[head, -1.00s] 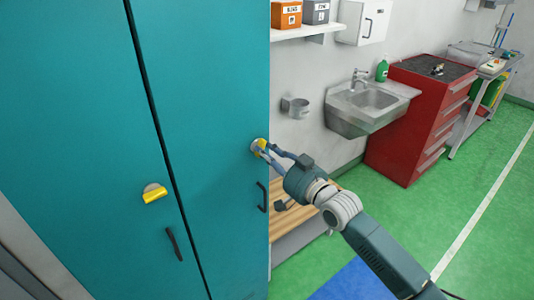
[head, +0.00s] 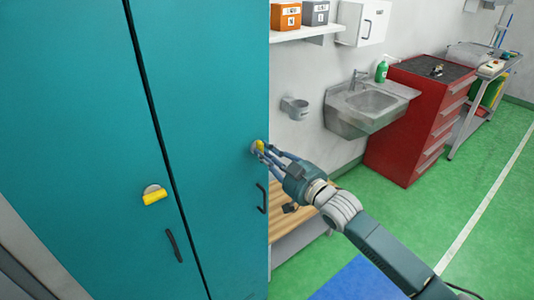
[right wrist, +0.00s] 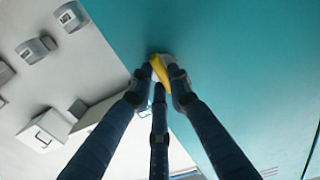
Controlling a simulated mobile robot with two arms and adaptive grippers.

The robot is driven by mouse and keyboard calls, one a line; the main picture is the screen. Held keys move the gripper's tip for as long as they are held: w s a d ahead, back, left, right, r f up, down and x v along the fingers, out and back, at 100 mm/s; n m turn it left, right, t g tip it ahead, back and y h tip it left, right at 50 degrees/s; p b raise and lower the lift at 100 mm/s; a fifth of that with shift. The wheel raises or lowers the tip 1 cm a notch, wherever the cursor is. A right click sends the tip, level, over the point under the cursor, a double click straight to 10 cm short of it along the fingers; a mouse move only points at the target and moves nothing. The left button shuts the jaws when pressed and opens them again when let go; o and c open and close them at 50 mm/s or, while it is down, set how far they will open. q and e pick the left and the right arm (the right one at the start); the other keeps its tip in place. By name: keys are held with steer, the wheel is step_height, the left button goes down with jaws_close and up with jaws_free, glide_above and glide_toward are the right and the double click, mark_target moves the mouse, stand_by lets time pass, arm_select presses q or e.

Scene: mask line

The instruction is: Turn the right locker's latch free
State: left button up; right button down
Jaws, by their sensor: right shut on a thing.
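The right locker (head: 205,90) is a tall teal door with a black handle (head: 262,197). Its yellow latch (head: 259,146) sits near the door's right edge, on a round grey base. My right gripper (head: 262,150) is shut on this latch, its fingers partly hiding it. In the right wrist view the yellow latch (right wrist: 160,72) shows between the fingertips (right wrist: 160,76), slanted against the teal door. The left locker's yellow latch (head: 155,196) lies nearly level, tilted slightly, on its grey base. Both doors look closed. My left gripper is not in view.
Right of the lockers are a wooden bench (head: 300,228), a wall sink (head: 370,108), a grey wall cup (head: 295,107) and a red drawer cabinet (head: 415,120). A shelf (head: 308,33) holds boxes.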

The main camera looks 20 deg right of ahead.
steer(key=c, duration=1.6)
jaws_free()
steer(key=shift+c, duration=0.2)
steer(key=v, duration=1.2)
